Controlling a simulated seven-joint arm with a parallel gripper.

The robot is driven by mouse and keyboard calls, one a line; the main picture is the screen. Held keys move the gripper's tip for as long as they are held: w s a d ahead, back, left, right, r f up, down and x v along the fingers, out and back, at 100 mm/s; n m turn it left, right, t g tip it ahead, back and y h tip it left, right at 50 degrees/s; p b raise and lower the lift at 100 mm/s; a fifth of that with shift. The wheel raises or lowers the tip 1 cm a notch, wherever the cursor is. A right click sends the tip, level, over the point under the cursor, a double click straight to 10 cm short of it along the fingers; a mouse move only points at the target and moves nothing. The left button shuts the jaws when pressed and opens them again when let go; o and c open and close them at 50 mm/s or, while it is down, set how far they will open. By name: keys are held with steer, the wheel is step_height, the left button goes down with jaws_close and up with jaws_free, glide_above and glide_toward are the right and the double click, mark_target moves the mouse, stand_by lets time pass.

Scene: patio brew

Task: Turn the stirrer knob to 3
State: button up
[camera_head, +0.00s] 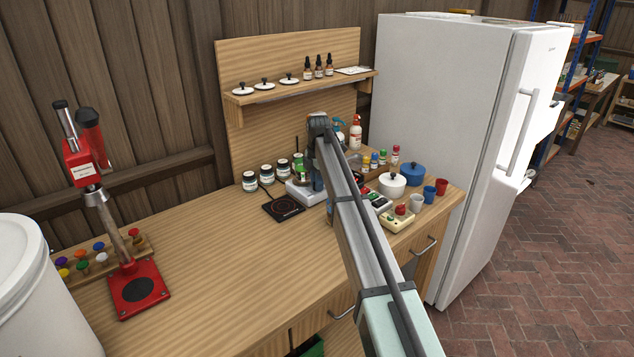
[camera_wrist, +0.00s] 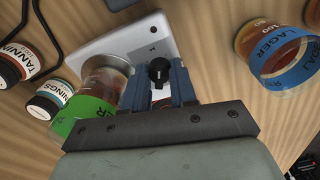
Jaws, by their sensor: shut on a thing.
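The stirrer is a pale box (camera_head: 301,192) on the wooden bench in the head view, partly behind my arm. In the wrist view its pale top (camera_wrist: 122,45) carries a black knob (camera_wrist: 158,70). My gripper (camera_wrist: 159,84) has its blue fingers on either side of the knob and is shut on it. In the head view the fingers (camera_head: 317,181) come down at the stirrer's right side, and the knob is hidden. The number that the knob points to cannot be read. A glass vessel with a green label (camera_wrist: 98,98) stands on the stirrer, close beside the fingers.
In the wrist view a blue-banded lager glass (camera_wrist: 285,52) is on the right. The bench's left middle is clear.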

jaws_close()
steer(key=m, duration=0.4)
steer(key=shift+m, duration=0.3)
steer(key=m, duration=0.6)
steer(key=shift+a+m+h, duration=0.1)
steer(key=shift+m+h, duration=0.2)
steer(key=m, duration=1.1)
steer(key=shift+m, duration=0.4)
